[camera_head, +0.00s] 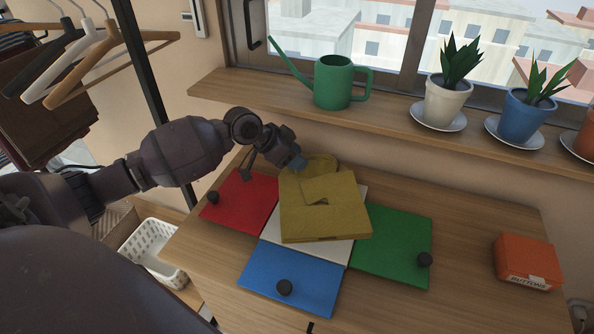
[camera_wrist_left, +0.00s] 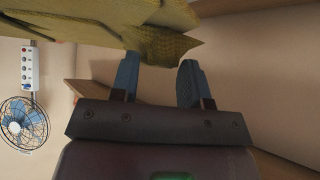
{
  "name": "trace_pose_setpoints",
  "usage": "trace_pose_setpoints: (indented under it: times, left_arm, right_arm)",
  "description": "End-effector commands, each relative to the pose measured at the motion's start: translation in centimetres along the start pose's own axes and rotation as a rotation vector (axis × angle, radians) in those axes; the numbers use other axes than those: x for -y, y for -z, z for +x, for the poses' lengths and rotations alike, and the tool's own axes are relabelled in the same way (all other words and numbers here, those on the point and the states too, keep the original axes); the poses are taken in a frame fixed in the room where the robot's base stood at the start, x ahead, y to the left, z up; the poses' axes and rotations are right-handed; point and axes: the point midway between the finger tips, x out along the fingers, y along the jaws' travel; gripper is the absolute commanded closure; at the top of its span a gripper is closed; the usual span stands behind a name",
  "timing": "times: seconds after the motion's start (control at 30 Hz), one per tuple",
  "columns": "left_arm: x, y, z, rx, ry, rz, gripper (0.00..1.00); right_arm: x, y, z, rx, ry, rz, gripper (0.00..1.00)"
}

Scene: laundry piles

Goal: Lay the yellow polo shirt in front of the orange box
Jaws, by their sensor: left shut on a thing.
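The yellow polo shirt (camera_head: 325,210) is folded into a thick, roughly square bundle over the white middle panel of a coloured folding board in the head view. I cannot tell whether it rests on the panel or hangs just above it. My left gripper (camera_head: 299,163) is at its far left edge, shut on the cloth. In the left wrist view a fold of the shirt (camera_wrist_left: 160,42) sits between the fingertips (camera_wrist_left: 158,72). The orange box (camera_head: 528,262), labelled "BUTTONS", stands apart at the table's right side. My right gripper is not in view.
The board has red (camera_head: 240,200), blue (camera_head: 290,278) and green (camera_head: 392,246) panels with black knobs. Bare table (camera_head: 460,240) lies between the green panel and orange box. A shelf behind holds a green watering can (camera_head: 334,84) and potted plants.

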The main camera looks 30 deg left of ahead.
Motion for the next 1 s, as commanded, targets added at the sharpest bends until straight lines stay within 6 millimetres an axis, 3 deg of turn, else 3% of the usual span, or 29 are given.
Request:
trace_pose_setpoints:
  times: [0.17,0.43,0.9,0.93,1.0]
  left_arm:
    - [0.0,-0.5,0.6,-0.003,0.001,0.0,1.0]
    - [0.0,-3.4,3.4,0.0,0.0,-0.003,1.0]
    - [0.3,-3.6,3.9,-0.002,0.002,0.001,1.0]
    - [0.3,-3.6,3.9,-0.002,0.002,0.002,0.54]
    - [0.3,-3.6,3.9,-0.002,0.002,0.002,0.43]
  right_arm:
    - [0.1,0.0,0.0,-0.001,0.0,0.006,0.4]
    - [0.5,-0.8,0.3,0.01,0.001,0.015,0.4]
    - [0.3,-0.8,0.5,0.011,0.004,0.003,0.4]
    - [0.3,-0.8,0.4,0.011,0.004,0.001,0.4]
    - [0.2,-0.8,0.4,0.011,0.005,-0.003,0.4]
